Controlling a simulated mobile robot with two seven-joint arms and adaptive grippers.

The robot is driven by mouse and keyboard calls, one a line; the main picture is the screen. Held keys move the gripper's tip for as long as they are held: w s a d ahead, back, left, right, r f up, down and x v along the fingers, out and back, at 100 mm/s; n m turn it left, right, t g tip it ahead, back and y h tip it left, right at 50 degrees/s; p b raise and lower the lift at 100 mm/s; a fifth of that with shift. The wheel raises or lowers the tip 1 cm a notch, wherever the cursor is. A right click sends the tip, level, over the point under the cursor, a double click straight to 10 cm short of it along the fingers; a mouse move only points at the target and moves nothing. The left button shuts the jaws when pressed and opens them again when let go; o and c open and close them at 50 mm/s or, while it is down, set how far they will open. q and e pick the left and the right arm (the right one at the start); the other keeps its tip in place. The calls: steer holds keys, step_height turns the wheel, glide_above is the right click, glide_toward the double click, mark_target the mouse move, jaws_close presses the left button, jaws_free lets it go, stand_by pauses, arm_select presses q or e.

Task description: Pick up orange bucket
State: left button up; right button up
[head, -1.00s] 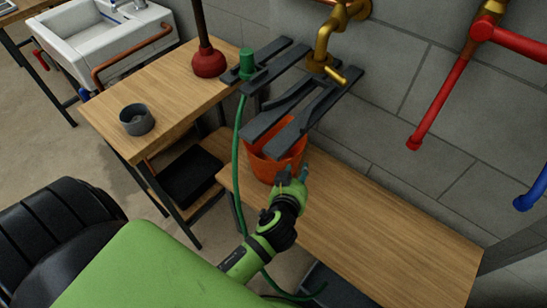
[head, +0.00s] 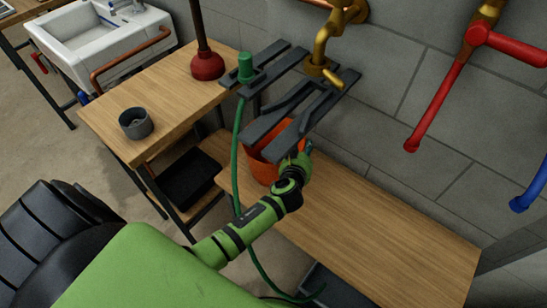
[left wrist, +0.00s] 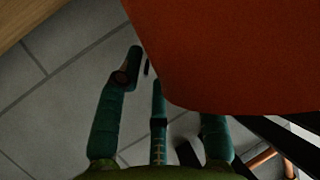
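The orange bucket (head: 262,168) stands on the low wooden bench, under the dark slatted rack, which hides part of its top. My left gripper (head: 305,152) is at the bucket's right side, close to it. In the left wrist view the bucket's smooth orange wall (left wrist: 235,50) fills the upper right, and the teal fingers of my left gripper (left wrist: 155,85) are spread and extended. The right finger's tip is hidden behind the bucket wall; contact cannot be told. Nothing is seen gripped. My right gripper is not in view.
The dark rack (head: 262,125) and brass tap (head: 325,45) are above the bucket. A green hose (head: 236,160) hangs to its left. A plunger (head: 207,65) and grey cup (head: 136,122) stand on the left table. The wooden bench (head: 390,235) is clear to the right.

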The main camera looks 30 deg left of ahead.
arm_select(q)
steer(key=shift+w, duration=0.2)
jaws_close()
steer(key=shift+s, duration=0.15)
